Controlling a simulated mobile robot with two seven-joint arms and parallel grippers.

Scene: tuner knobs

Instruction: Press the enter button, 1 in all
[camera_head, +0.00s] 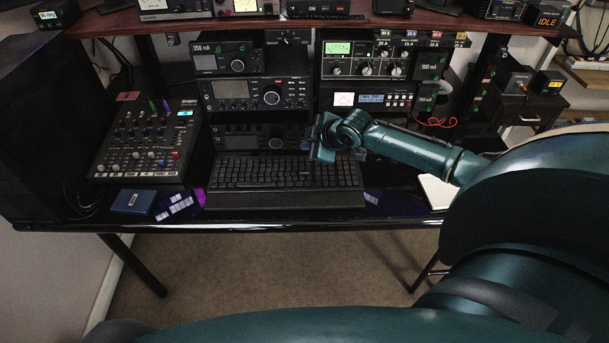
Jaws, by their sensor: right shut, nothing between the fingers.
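A black keyboard (285,174) lies on the dark desk, below the stacked radios. The enter button is too small to pick out among its keys, and part of the keyboard's upper right may be hidden by my gripper. My right gripper (321,152) is teal and reaches in from the right. It appears over the upper right part of the keyboard, in front of the radios. Its fingers are shut with nothing between them. I cannot tell whether it touches the keys. My left gripper is not in view.
An audio mixer (140,145) stands left of the keyboard, with a small blue box (133,201) in front. Stacked radios (255,94) and a power unit (365,65) rise behind, under a reddish shelf (240,22). A white pad (437,191) lies at the desk's right.

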